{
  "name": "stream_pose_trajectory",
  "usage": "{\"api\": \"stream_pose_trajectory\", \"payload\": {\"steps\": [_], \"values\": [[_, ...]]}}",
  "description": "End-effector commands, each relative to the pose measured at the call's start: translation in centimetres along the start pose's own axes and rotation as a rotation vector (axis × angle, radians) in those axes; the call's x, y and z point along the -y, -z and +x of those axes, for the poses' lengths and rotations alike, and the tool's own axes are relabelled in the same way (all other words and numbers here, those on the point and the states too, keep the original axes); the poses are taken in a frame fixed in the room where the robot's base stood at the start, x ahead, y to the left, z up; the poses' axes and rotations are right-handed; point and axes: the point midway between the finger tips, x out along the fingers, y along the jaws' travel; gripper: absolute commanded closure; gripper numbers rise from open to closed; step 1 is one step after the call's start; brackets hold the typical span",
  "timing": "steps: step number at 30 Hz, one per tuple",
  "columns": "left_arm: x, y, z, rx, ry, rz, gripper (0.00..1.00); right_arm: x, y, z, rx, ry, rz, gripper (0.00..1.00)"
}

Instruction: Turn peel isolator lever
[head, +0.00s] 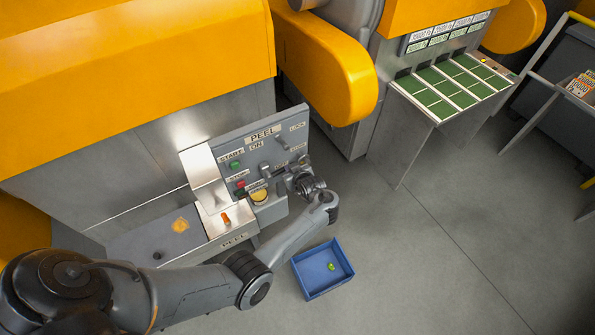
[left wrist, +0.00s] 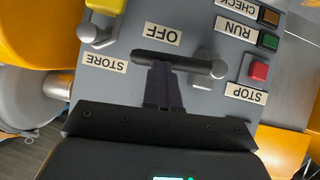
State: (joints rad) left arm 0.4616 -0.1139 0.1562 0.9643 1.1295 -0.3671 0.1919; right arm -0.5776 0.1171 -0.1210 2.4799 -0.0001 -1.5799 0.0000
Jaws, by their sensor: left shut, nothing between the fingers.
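The peel control panel (head: 235,150) stands at the middle left in the head view, with PEEL, START, STOP, ON and LOCK labels. In the left wrist view the panel is upside down. There a dark bar lever (left wrist: 180,64) on a grey pivot lies just below the OFF label in the picture. My left gripper (left wrist: 161,78) is shut and empty, its fingertips at the bar's left half. I cannot tell whether they touch it. In the head view my left gripper (head: 287,182) is at the panel's lower right and partly hides the lever. My right gripper is not in view.
A red stop button (left wrist: 258,71) and a green run button (left wrist: 270,41) sit right of the lever. A second grey handle (left wrist: 95,36) is at upper left.

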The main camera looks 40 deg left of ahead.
Motion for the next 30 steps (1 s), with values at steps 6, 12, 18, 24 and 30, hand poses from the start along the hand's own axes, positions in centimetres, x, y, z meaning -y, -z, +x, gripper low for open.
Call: {"api": "stream_pose_trajectory", "payload": {"steps": [6, 12, 18, 24, 30], "values": [[0.3, 0.4, 0.6, -0.009, 0.006, -0.009, 1.00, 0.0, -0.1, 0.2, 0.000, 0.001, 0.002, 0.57], [0.4, 0.5, 0.7, -0.009, 0.007, -0.011, 1.00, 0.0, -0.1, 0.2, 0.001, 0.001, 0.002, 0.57], [0.4, 0.5, 0.7, -0.010, 0.006, -0.011, 1.00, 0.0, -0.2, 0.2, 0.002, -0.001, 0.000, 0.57], [0.4, 0.8, 0.4, -0.010, 0.006, -0.011, 1.00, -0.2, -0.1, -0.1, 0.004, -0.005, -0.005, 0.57], [0.1, 1.9, -1.0, -0.005, 0.005, -0.009, 1.00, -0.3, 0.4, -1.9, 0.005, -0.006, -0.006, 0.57]]}}
